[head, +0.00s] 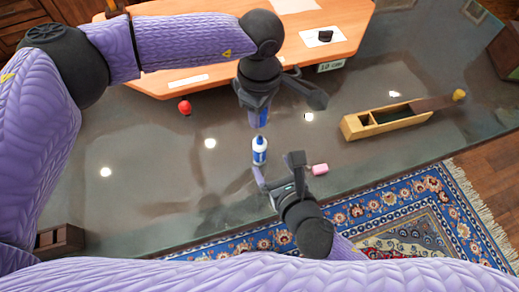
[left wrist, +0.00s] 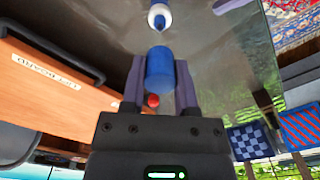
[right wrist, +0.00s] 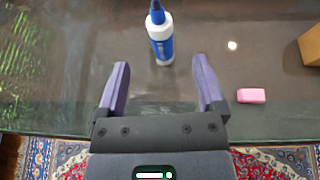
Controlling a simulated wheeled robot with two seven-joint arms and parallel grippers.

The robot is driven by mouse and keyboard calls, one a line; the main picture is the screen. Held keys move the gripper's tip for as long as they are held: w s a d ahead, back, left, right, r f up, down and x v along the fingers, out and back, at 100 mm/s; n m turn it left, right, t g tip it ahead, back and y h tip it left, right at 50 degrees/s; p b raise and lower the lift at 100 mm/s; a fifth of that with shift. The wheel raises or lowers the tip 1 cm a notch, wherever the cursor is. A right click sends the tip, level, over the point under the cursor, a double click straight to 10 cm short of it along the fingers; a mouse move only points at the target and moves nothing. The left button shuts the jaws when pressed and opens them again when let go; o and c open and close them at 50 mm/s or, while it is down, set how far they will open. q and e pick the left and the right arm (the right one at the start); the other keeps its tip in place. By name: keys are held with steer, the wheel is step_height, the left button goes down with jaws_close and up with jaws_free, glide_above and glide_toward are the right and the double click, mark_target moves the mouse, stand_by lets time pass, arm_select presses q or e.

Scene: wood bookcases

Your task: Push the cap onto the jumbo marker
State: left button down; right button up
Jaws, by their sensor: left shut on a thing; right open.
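The jumbo marker (head: 259,150), white with a blue label, stands upright on the dark glossy table. Its blue top end shows in the right wrist view (right wrist: 157,14). The blue cap (left wrist: 160,69) is between the fingers of my left gripper (left wrist: 160,82), which is shut on it. In the head view the cap (head: 263,116) is just above the marker, with a gap apparent between them; the marker (left wrist: 159,18) is also beyond it in the left wrist view. My right gripper (head: 278,168) is open and empty in front of the marker, which lies beyond its fingertips.
A pink block (head: 320,169) lies right of my right gripper. A long wooden box (head: 385,124) is farther right. A small red object (head: 185,107) is at left. A raised wooden board (head: 230,62) spans the back. The table left of the marker is mostly clear.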

mark_target(262, 150)
steer(key=x, duration=0.9)
jaws_close()
stand_by(1.2)
